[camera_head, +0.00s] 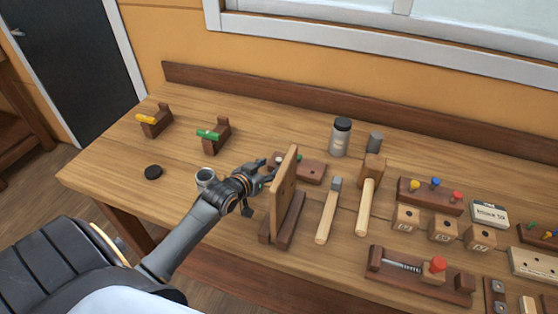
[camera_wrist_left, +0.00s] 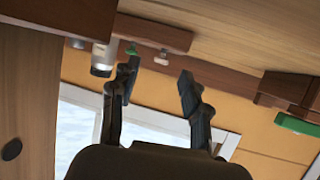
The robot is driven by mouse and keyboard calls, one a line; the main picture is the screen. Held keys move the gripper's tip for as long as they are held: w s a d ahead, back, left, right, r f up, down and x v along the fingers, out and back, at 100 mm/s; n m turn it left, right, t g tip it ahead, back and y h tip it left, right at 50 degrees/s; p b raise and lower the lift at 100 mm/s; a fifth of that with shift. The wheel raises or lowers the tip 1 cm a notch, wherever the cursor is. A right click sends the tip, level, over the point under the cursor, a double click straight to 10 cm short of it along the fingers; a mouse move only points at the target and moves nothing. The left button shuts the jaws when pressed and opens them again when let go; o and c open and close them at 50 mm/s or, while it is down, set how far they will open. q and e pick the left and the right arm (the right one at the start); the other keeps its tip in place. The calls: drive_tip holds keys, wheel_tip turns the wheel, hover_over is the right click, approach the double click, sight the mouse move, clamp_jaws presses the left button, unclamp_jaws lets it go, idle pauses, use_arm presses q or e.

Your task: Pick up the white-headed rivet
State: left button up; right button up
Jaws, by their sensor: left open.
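The white-headed rivet (camera_wrist_left: 162,58) shows in the left wrist view with its pale head sticking out of a brown block (camera_wrist_left: 155,33). A green-headed rivet (camera_wrist_left: 131,49) is beside it in the same block. My left gripper (camera_wrist_left: 158,85) is open and empty, and the white head shows in the gap between its fingers, beyond the tips. In the head view my left gripper (camera_head: 268,170) is just left of an upright wooden board (camera_head: 284,180). The block (camera_head: 312,172) stands behind that board, which partly hides it and the rivets. My right gripper is out of view.
The upright board on its base (camera_head: 290,222) is close to my left gripper. A metal cup (camera_head: 206,178) stands under my left wrist. A jar (camera_head: 340,138), a hammer (camera_head: 328,212) and a mallet (camera_head: 368,195) are to the right.

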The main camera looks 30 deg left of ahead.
sight(277, 160)
use_arm(q)
drive_tip(key=p+x, duration=0.1)
drive_tip(key=x, duration=0.3)
drive_tip(key=shift+w+a+r, duration=0.15)
drive_tip(key=shift+w, duration=0.3)
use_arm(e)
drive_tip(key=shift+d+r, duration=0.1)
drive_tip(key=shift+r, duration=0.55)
use_arm(q)
clamp_jaws()
